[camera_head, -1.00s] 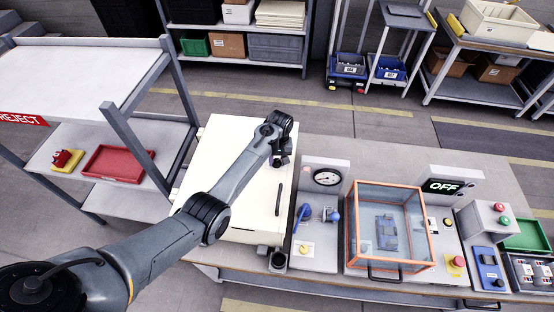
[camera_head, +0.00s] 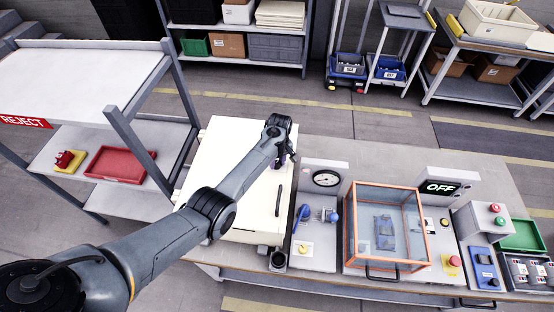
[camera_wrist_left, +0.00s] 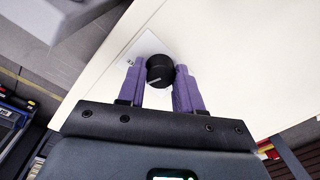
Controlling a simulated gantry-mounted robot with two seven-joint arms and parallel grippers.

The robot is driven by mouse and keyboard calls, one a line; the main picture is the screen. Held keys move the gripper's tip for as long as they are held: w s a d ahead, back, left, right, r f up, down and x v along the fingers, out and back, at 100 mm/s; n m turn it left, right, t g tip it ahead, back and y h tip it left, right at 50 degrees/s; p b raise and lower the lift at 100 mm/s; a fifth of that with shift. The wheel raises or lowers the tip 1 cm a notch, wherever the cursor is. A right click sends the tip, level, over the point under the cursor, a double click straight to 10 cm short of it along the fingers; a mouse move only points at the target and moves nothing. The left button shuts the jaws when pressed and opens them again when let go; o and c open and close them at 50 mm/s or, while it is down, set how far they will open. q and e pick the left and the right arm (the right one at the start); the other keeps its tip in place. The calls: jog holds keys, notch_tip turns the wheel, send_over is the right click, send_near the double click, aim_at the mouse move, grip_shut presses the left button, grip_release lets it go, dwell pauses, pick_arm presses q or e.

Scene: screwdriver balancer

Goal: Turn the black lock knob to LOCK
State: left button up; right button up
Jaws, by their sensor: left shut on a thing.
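The black lock knob (camera_wrist_left: 160,71) sits on a small white plate (camera_wrist_left: 146,47) on the cream cabinet, seen in the left wrist view. A pale line shows on the knob's face; the plate's lettering is too small to read. My left gripper (camera_wrist_left: 160,76) has its two purple fingers on either side of the knob, shut on it. In the head view the left gripper (camera_head: 284,158) is at the far right edge of the cream cabinet (camera_head: 230,150), and the knob is hidden there. My right gripper is not in view.
Right of the cabinet stand a gauge (camera_head: 326,178), blue valve handles (camera_head: 304,212), an orange-framed clear box (camera_head: 428,240) and an OFF display (camera_head: 440,187). A shelf rack with a red tray (camera_head: 120,163) is at left.

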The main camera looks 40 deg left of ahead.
pick_arm(q)
jog(key=n, duration=0.2)
jog(key=shift+n, duration=0.4)
jog(key=n, duration=0.3)
jog(key=shift+n, duration=0.3)
jog(key=n, duration=0.3)
jog(key=shift+n+b, duration=0.3)
jog(key=shift+n+h+b, duration=0.3)
jog(key=shift+n+b, duration=0.15)
jog(key=shift+n, duration=1.05)
jog(key=shift+a, duration=0.1)
jog(key=o, duration=1.1)
jog(key=shift+c, duration=0.2)
jog(key=shift+r, duration=0.1)
notch_tip(320, 180, up, 11)
jog(key=p, duration=0.2)
jog(key=shift+w+a+f+p, duration=0.15)
jog(key=shift+w+f+p, duration=0.05)
jog(key=shift+p, duration=0.2)
